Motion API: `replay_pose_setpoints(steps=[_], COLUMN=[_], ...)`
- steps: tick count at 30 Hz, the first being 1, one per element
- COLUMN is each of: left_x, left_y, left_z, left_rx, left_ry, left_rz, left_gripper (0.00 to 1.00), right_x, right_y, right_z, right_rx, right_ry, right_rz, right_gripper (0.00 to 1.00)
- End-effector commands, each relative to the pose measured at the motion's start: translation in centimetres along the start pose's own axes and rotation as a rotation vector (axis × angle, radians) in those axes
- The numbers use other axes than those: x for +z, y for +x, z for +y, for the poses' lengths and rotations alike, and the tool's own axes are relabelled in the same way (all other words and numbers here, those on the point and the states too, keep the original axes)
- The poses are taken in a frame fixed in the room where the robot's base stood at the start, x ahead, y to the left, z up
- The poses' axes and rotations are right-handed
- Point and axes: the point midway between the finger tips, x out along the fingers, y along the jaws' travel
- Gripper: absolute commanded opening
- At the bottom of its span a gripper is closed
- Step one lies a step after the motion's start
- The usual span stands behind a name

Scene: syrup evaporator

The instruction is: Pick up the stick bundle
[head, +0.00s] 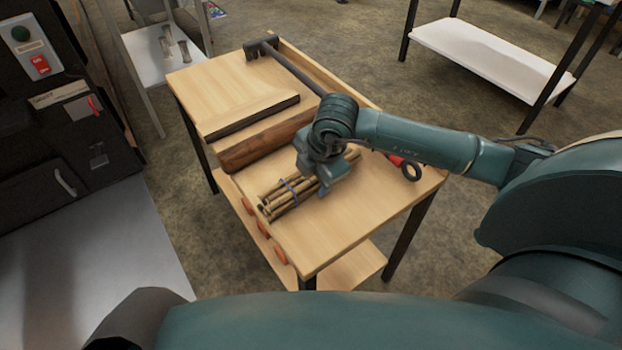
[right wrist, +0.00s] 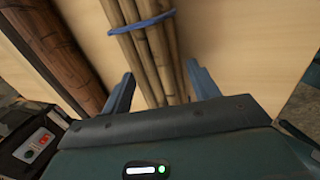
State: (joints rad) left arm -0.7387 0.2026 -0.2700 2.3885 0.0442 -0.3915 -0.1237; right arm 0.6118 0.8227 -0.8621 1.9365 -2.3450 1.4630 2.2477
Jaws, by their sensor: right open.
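The stick bundle (head: 287,197) lies on the wooden table, several thin brown sticks held by a blue tie. It also shows in the right wrist view (right wrist: 152,50), running up from between the jaws. Whether the fingers touch the table is hidden. My left gripper does not show.
A thick log (head: 262,143) lies close behind the bundle on the table (head: 340,222). A dark long-handled tool (head: 290,66) lies at the back. A red-handled item (head: 405,167) is to the right. A black machine (head: 75,130) stands at left. The table's front right is clear.

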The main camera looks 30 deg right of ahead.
Motion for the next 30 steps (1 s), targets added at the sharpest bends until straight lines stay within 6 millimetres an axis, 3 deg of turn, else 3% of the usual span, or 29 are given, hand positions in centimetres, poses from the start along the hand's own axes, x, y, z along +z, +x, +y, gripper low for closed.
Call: replay_pose_setpoints(steps=[7,18,26,30], left_x=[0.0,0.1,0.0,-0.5], left_y=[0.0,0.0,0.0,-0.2], left_z=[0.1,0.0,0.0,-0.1], left_rx=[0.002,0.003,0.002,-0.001], left_ry=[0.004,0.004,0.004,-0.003], left_rz=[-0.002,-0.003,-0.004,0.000], left_gripper=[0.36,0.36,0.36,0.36], right_x=[0.0,0.0,0.0,0.0], right_y=[0.1,0.1,-0.2,-2.0], right_z=[0.0,0.0,0.1,0.8], right_rx=[0.000,0.000,0.002,0.005], right_ry=[0.000,0.000,0.000,0.000], right_rz=[0.000,0.000,0.000,0.000], right_gripper=[0.59,0.28,0.28,0.28])
